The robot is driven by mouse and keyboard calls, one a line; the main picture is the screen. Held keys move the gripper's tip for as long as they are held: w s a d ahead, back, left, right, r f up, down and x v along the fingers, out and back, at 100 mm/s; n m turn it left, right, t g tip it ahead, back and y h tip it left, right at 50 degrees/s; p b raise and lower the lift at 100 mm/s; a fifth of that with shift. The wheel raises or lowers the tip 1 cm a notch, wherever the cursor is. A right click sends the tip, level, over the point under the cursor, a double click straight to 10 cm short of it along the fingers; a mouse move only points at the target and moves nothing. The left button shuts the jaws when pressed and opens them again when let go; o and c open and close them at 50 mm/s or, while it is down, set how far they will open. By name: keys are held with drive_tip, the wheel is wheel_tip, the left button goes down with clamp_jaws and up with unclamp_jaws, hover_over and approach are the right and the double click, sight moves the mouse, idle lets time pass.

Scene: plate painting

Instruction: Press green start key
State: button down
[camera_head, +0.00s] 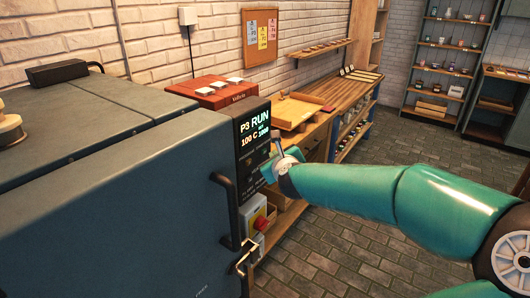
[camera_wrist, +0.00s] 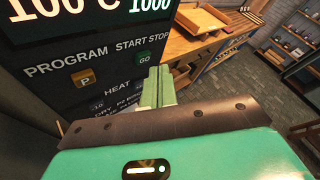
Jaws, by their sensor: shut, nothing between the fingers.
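The green start key (camera_wrist: 144,58), marked GO, sits on the dark control panel (camera_wrist: 45,55) below the words START STOP in the wrist view. My gripper (camera_wrist: 161,70) is shut and empty, with its pale green fingertips just right of and slightly below the key in the picture. I cannot tell whether they touch the panel. No key shows under the word STOP; the fingers cover part of that area. In the head view the panel's display (camera_head: 254,130) reads P3 RUN and 100 C. My gripper (camera_head: 277,143) is beside the panel there, and the key cannot be made out.
A yellow P key (camera_wrist: 85,79) lies left of the start key. The grey kiln-like cabinet (camera_head: 120,220) has a door handle (camera_head: 226,205) and a red switch on a yellow box (camera_head: 259,222) below the panel. A wooden workbench (camera_head: 345,95) stands behind. The brick floor at right is clear.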

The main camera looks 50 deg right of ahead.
drive_tip(key=s, duration=0.5)
drive_tip(key=shift+d, duration=0.2)
drive_tip(key=shift+s, duration=0.1)
idle(0.9)
